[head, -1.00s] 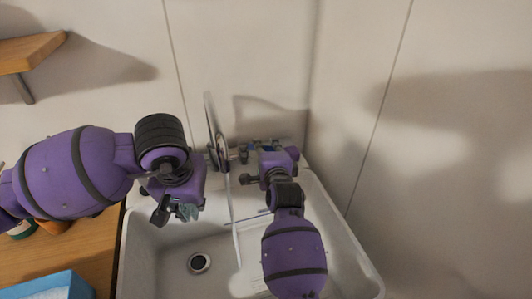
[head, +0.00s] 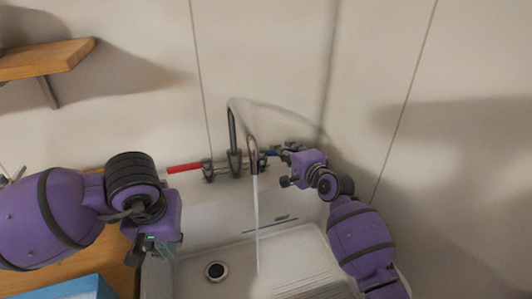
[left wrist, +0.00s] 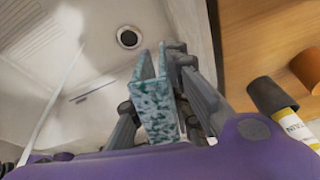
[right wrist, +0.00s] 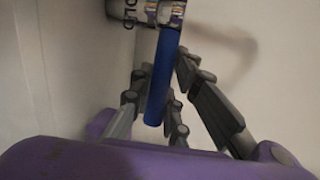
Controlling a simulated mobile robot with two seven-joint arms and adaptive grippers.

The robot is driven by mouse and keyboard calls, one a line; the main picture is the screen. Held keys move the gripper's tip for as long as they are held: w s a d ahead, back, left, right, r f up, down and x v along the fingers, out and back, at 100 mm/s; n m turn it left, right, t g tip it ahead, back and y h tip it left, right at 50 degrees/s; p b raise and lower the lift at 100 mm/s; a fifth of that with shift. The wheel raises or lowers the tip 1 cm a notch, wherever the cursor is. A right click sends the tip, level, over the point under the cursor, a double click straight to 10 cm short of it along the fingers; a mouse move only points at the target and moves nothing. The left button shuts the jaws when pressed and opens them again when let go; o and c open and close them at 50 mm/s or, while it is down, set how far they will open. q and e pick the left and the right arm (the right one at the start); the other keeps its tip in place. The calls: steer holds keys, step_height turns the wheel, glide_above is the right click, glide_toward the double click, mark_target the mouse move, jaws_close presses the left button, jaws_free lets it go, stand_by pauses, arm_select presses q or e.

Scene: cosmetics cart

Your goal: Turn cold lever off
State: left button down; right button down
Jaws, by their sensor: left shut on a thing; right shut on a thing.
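The cold lever (right wrist: 165,80) is a long blue handle at the faucet, its base marked with letters. It lies between the fingers of my right gripper (right wrist: 160,105), which is shut on it. In the head view only a bit of blue (head: 271,153) shows beside my right gripper (head: 287,168). The dark faucet (head: 234,158) has a tall curved spout, and a stream of water (head: 257,215) falls from it. My left gripper (head: 150,248) is over the sink's left edge, shut on a teal speckled piece (left wrist: 155,105) with two upright sides.
A red lever (head: 184,168) points left from the faucet. The white sink (head: 205,238) has a round drain (head: 216,270). A wooden counter lies to the left, with a blue box (head: 75,288). A bottle (left wrist: 285,115) is near my left gripper. A wooden shelf (head: 45,60) is above.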

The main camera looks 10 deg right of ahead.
arm_select(q)
steer(key=shift+a, duration=0.4)
arm_select(e)
steer(key=shift+f, duration=0.15)
arm_select(q)
steer(key=shift+d, duration=0.1)
steer(key=shift+w+f, duration=0.1)
arm_select(e)
steer(key=c, duration=1.7)
jaws_free()
steer(key=shift+w, duration=0.15)
steer(key=shift+o, duration=0.2)
